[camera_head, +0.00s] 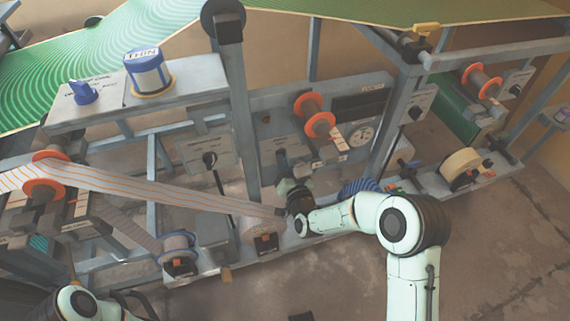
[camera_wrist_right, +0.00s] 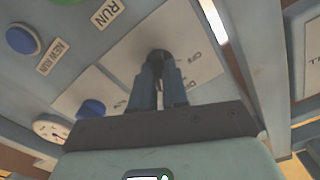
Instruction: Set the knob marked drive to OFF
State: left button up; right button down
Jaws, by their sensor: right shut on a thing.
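The dark knob (camera_wrist_right: 158,56) sits on a pale label plate in the right wrist view. My right gripper (camera_wrist_right: 158,82) is shut on it, one finger on each side. Much of the knob is hidden by the fingers, so its pointer direction cannot be read. The plate (camera_wrist_right: 196,55) carries upside-down lettering at its right that looks like OFF. In the head view my right gripper (camera_head: 282,163) reaches up to a small grey panel (camera_head: 283,146) at the middle of the machine; its knob is hidden there. Only part of my left arm shows at the lower left, without a clear gripper.
In the head view, an orange-flanged roller (camera_head: 314,116) and a grey post (camera_head: 237,120) stand close to my right gripper.

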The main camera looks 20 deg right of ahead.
pick_arm(q)
jog(key=shift+s+f, duration=0.3)
jog(key=shift+s, duration=0.05)
pick_arm(e)
jog(key=n, duration=1.7)
pick_arm(q)
jog(key=shift+w+r, duration=0.1)
pick_arm(e)
jog(key=c, duration=1.1)
grip_release()
jog(key=shift+c, duration=0.2)
